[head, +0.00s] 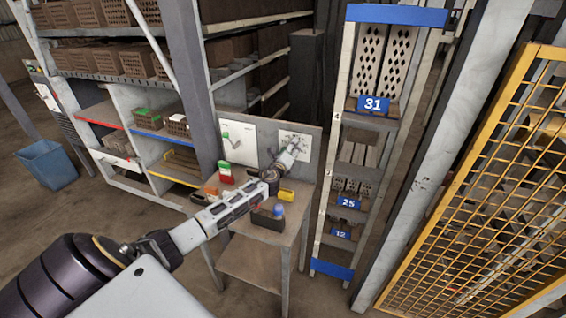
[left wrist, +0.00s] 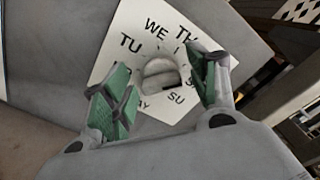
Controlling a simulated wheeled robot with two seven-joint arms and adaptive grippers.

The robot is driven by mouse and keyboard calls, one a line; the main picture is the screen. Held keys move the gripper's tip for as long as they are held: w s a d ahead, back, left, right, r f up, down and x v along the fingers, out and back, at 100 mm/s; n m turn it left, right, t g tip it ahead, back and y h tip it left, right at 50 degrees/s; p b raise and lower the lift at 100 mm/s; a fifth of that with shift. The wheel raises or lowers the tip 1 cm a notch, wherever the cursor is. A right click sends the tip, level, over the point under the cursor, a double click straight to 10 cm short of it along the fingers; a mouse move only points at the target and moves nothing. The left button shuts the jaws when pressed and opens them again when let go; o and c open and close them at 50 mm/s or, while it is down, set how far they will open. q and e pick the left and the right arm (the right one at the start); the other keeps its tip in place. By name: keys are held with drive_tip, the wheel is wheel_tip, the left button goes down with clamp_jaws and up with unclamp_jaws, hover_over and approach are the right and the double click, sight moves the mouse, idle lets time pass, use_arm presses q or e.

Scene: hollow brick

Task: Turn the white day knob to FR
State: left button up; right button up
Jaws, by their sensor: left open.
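The white day plate (head: 285,136) is on the grey upright board at the back of the small table in the head view. In the left wrist view the plate (left wrist: 128,25) shows WE, TH, TU and SU. Other labels are partly covered, and FR cannot be read behind the right-hand finger. The round white day knob (left wrist: 158,72) is at the plate's middle, with a dark mark at its lower right. My left gripper (left wrist: 160,68) is open, its green-padded fingers on either side of the knob; contact is unclear. In the head view my left gripper (head: 291,151) reaches the plate and hides the knob. My right gripper is not in view.
A second white panel (head: 238,143) with a green-marked part is left on the same board. The table (head: 257,255) bears bottles, a dark bin (head: 267,221) and a yellow item (head: 286,195) below my arm. A tall blue-ended rack (head: 322,215) and yellow mesh fence (head: 470,190) stand right.

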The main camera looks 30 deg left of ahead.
use_arm(q)
drive_tip(key=v, duration=1.1)
drive_tip(key=shift+s, duration=0.2)
idle(0.4)
drive_tip(key=shift+d+f, duration=0.1)
idle(0.6)
